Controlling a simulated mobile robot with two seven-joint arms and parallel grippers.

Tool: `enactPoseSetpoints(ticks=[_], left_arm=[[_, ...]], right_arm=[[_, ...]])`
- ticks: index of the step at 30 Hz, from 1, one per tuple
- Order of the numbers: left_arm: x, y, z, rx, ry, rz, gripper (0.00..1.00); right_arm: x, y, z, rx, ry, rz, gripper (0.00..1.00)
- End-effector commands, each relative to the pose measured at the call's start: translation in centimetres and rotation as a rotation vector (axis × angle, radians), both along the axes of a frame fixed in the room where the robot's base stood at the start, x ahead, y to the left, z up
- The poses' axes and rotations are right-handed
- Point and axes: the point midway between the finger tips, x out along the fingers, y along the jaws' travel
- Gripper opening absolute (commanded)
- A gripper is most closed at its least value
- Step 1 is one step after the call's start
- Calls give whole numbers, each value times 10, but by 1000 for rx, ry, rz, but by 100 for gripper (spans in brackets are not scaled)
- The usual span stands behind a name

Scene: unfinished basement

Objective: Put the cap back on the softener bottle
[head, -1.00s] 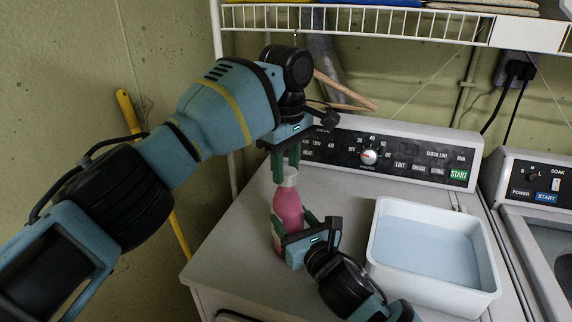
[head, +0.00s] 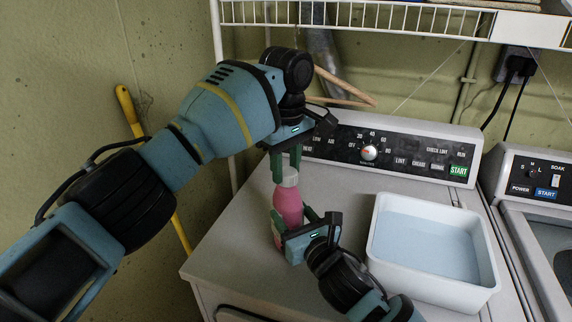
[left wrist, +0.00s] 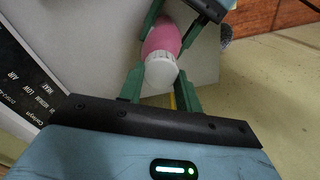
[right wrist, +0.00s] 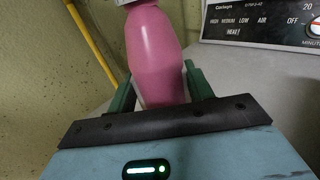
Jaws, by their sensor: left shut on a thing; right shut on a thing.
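The pink softener bottle (head: 288,208) stands upright on the dryer top, near its left side. My right gripper (head: 293,221) is shut on the bottle's body from the front, and the bottle fills the gap between its fingers in the right wrist view (right wrist: 155,55). The whitish cap (left wrist: 161,72) is at the top of the bottle, between the fingers of my left gripper (left wrist: 160,86). My left gripper is shut on the cap from above. The cap appears to touch the bottle's neck, but the joint is hidden and I cannot tell if it is seated.
A white tub (head: 381,238) of pale blue contents stands on the dryer (head: 235,245) to the right. The control panel (head: 420,152) runs along the back. A wire shelf (head: 400,20) hangs above. A yellow pole (head: 128,110) leans at the left wall. A washer (head: 540,215) is at the right.

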Motion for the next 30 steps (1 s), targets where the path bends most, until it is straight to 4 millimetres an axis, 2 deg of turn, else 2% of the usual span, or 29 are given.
enactPoseSetpoints(ticks=[30], left_arm=[[0, -7, 0, 0, -2, -1617, 13]], right_arm=[[0, 0, -1, -1, 2, 0, 0]])
